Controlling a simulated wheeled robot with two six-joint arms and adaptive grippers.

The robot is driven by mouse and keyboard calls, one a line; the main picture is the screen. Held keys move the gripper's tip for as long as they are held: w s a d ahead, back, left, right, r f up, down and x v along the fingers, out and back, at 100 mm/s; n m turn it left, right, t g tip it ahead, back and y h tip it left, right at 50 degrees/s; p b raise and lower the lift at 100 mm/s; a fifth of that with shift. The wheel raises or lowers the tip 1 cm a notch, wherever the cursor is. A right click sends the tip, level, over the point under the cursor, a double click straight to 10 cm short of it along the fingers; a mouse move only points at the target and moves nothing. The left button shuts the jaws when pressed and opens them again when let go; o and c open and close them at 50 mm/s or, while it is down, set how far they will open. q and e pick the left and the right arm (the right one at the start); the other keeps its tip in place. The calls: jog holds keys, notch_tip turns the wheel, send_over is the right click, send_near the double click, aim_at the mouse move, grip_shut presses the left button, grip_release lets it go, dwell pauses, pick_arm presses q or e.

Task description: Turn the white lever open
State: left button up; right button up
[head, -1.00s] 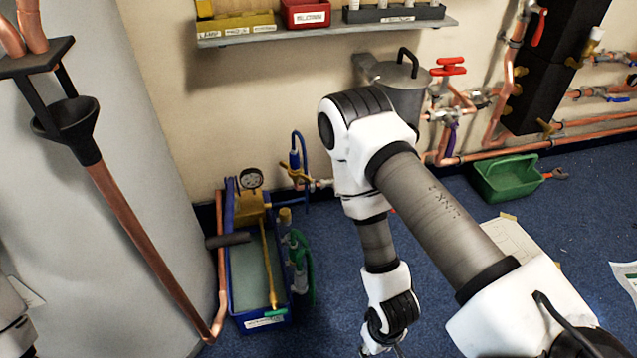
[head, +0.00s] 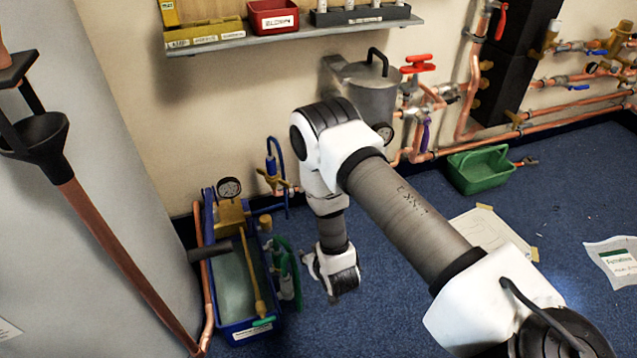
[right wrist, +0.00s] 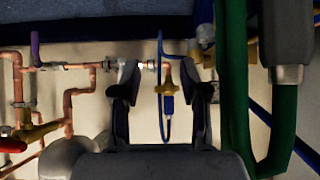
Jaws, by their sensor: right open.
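I cannot make out the white lever for certain; a small whitish spot (right wrist: 141,65) shows on the pipe fitting between the fingers in the right wrist view. My right gripper (right wrist: 160,78) is open and empty, facing the wall pipework; its wrist (head: 335,270) shows low in the head view, beside the blue tub, with the fingertips mostly hidden. A brass valve with a blue handle (right wrist: 168,104) lies beyond the open fingers, apart from them. It also shows on the wall in the head view (head: 271,166). My left gripper is not in view.
A blue tub (head: 238,333) with a gauge and hoses stands left of my right wrist. A grey pot (head: 372,95), a red-handled valve (head: 417,66) and a purple lever (head: 426,134) are at the wall. A green tray (head: 480,180) lies on the floor.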

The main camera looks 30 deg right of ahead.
jog(key=w+d+r+m+t+h, duration=0.1)
jog(key=w+d+r+t+h, duration=0.2)
jog(key=w, duration=0.4)
jog(key=w+d+r+m+t+h, duration=0.1)
jog(key=w+d+r+t+h, duration=0.1)
jog(key=w+d+t, duration=0.45)
jog(key=w+d+f+g+b, duration=0.1)
jog(key=w+d, duration=0.1)
jog(key=w+d+f+b, duration=0.1)
jog(key=w+b, duration=0.1)
jog(key=w+d+f+g+b, duration=0.1)
jog(key=w+d+f, duration=0.1)
jog(key=shift+w+d+m+g+h+b, duration=0.3)
jog(key=shift+m+g+b, duration=0.05)
jog(key=shift+m+b, duration=0.05)
jog(key=shift+w+r, duration=0.1)
jog(key=shift+r, duration=0.1)
grip_shut()
